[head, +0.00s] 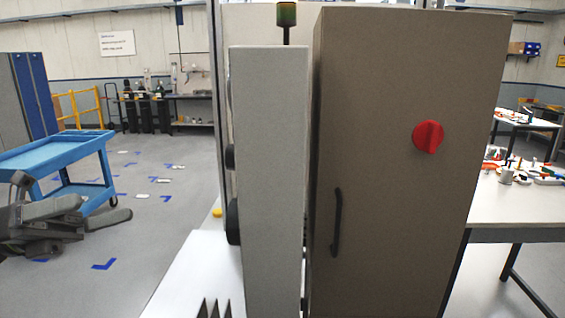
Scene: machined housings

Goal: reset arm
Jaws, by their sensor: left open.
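My left gripper (105,207) is at the left edge of the head view, grey, with its two fingers apart and nothing between them. It is over the open floor, in front of the blue cart as seen from here, and clear of the cabinet. My right gripper and right arm are not in view.
A tall brown cabinet (385,180) with a red knob (428,136) and a dark handle (336,222) fills the middle right. A grey panel (270,180) stands beside it. A blue cart (60,150) is at left. A white table (515,215) is at right. Floor at left is mostly free.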

